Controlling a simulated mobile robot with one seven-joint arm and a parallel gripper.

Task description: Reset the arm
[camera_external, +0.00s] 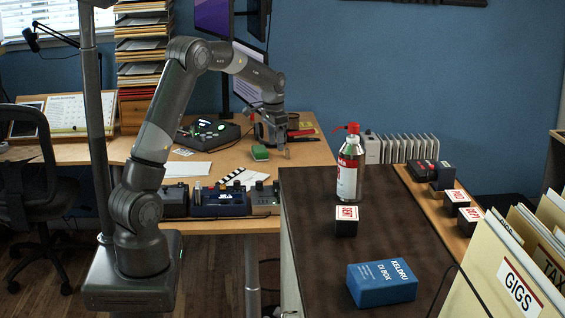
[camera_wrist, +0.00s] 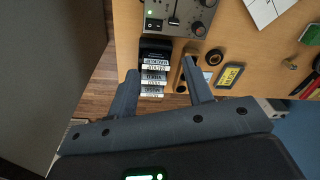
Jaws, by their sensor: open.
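My gripper (camera_wrist: 163,82) is open in the wrist view, its two grey fingers apart with nothing between them. Below and beyond the fingers lie a stack of white-labelled dark items (camera_wrist: 154,75) and the wooden desk edge. The exact gap between the fingertips and the desk is hard to tell.
Audio devices (camera_external: 220,202) line the desk's front edge. File folders (camera_external: 505,270) stand at right, an office chair (camera_external: 35,195) at left.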

